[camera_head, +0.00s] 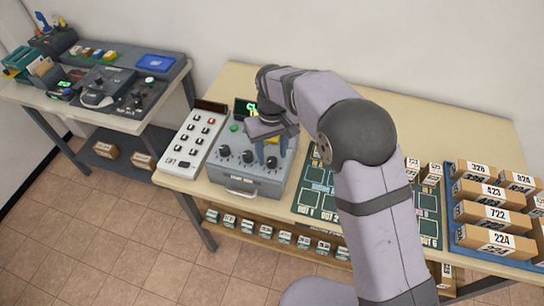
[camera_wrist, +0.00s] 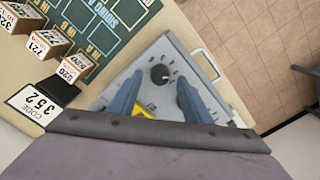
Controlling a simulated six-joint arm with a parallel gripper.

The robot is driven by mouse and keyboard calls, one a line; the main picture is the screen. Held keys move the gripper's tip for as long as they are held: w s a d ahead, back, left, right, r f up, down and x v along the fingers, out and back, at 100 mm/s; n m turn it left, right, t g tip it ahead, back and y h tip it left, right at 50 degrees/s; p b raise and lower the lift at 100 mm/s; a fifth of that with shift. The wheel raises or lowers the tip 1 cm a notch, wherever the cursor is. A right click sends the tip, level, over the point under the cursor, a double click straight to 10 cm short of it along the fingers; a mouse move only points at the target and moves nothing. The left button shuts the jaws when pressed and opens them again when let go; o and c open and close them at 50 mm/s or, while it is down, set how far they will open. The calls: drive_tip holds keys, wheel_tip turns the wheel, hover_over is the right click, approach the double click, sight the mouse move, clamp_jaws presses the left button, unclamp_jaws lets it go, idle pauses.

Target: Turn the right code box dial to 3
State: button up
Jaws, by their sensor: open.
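The grey code box (camera_head: 240,178) stands on the wooden table, with a row of black dials on its top face and a handle at its front. The right dial (camera_head: 271,162) shows just below my gripper (camera_head: 270,151). In the wrist view, a black dial (camera_wrist: 160,74) with tick marks around it lies between and slightly beyond the blue fingertips of my gripper (camera_wrist: 159,86). The fingers are open and apart on both sides; contact cannot be told. The dial's exact setting is too small to read. The box's display (camera_head: 248,106) shows green characters, partly hidden by my arm.
A white button panel (camera_head: 193,138) stands left of the code box. A green board (camera_head: 313,185) lies right of it. Numbered cartons sit in a blue tray (camera_head: 462,236) at the far right. In the wrist view, a card (camera_wrist: 36,105) reads "CODE 352".

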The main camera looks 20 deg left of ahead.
sight(273, 160)
drive_tip(key=shift+r+b, duration=0.7)
drive_tip(key=shift+r, duration=2.05)
drive_tip(key=shift+d, duration=0.1)
drive_tip(key=s+d+f+m, duration=0.1)
drive_tip(key=s+d+m, duration=0.1)
drive_tip(key=d, duration=0.8)
drive_tip(key=s+d+m, duration=0.2)
drive_tip(key=s+d, duration=0.1)
drive_tip(key=d, duration=0.6)
drive_tip(key=s+d+f+m, duration=0.4)
drive_tip(key=s+d, duration=0.7)
drive_tip(key=s, duration=0.2)
drive_tip(key=shift+d+f, duration=0.15)
drive_tip(key=shift+d, duration=0.05)
drive_tip(key=shift+w, duration=0.1)
drive_tip(key=shift+c, duration=0.2)
